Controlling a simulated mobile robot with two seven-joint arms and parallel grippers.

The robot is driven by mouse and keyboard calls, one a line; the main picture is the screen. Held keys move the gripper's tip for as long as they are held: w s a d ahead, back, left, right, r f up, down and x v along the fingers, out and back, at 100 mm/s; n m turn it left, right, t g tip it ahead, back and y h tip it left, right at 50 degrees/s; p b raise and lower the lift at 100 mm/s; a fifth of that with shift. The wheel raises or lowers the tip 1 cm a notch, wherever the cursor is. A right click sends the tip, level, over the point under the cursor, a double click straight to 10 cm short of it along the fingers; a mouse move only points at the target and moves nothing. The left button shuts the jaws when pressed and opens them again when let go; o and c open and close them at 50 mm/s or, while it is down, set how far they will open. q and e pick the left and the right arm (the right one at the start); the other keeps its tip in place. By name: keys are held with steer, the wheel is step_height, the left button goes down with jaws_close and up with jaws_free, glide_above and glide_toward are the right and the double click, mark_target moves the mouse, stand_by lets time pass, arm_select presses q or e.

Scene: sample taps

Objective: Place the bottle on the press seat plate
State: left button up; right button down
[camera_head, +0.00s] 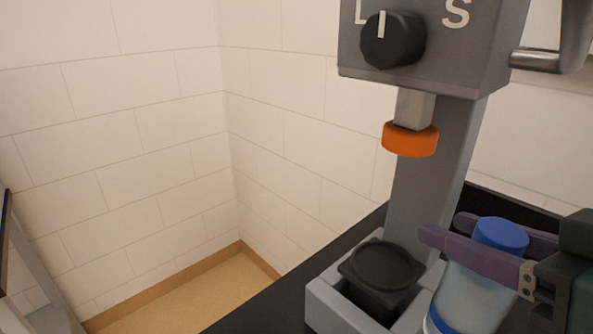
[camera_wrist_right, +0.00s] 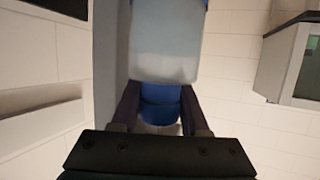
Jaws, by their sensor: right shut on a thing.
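The bottle (camera_head: 470,295) has a pale translucent body, a blue cap and a blue band low down. My right gripper (camera_head: 440,236) is shut on it just below the cap, with purple fingers on both sides. The bottle looks upright and is in front and to the right of the press seat plate (camera_head: 383,265), a black square plate with a round dish. The plate is empty. In the right wrist view the bottle (camera_wrist_right: 166,40) shows between the fingers (camera_wrist_right: 160,105). Its lower end is cut off in the head view. My left gripper is not in view.
The grey press (camera_head: 430,180) rises behind the plate, with an orange press head (camera_head: 410,139) above it and a black knob (camera_head: 393,39) on its housing. A grey raised rim surrounds the plate. A black counter edge (camera_head: 270,305) lies to the left. A metal handle (camera_head: 540,58) sticks out at upper right.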

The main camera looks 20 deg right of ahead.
steer(key=w+r+p+x, duration=0.1)
steer(key=r+x, duration=0.1)
steer(key=x, duration=1)
steer(key=shift+r, duration=0.3)
steer(key=shift+s, duration=0.1)
steer(key=shift+c, duration=2)
jaws_free()
steer(key=shift+f, duration=0.1)
